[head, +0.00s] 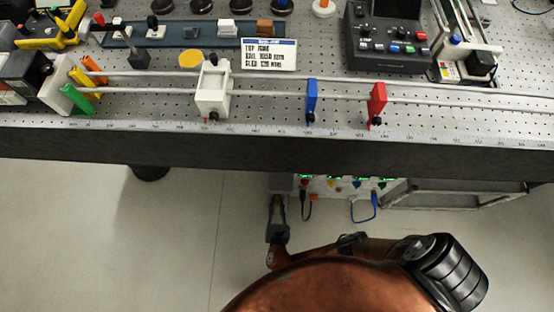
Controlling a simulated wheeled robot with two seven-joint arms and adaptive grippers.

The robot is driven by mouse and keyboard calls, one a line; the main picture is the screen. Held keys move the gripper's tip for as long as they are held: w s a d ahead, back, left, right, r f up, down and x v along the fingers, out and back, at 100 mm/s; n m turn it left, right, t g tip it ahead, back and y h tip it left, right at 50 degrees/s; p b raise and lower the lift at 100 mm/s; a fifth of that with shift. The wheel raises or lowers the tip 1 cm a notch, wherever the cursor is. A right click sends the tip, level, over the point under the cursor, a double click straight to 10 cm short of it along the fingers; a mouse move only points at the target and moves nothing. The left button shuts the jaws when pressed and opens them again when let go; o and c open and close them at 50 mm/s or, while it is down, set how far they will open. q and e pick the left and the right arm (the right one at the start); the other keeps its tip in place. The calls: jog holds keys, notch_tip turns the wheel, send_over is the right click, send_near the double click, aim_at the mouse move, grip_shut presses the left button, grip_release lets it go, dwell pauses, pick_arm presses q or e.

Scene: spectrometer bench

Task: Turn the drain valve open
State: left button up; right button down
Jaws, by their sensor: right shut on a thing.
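My right gripper (278,204) is below the front edge of the bench, at the left end of a low unit (340,187) with coloured fittings. Its fingers point away from me and are closed on a small part at that end, which I take to be the drain valve. The fingers and the edge of the bench hide most of this part, so I cannot tell how its handle is turned. My left gripper is not in view.
The dark front edge of the bench (200,158) overhangs the unit. A grey metal frame (450,194) stands further right. The floor (110,240) to the left is clear.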

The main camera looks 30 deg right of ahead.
jog(key=shift+s+d+m+t+y, duration=0.1)
jog(key=shift+m+t+y, duration=0.35)
jog(key=shift+m, duration=0.45)
jog(key=c, duration=1.7)
grip_release()
jog(key=shift+c, duration=0.2)
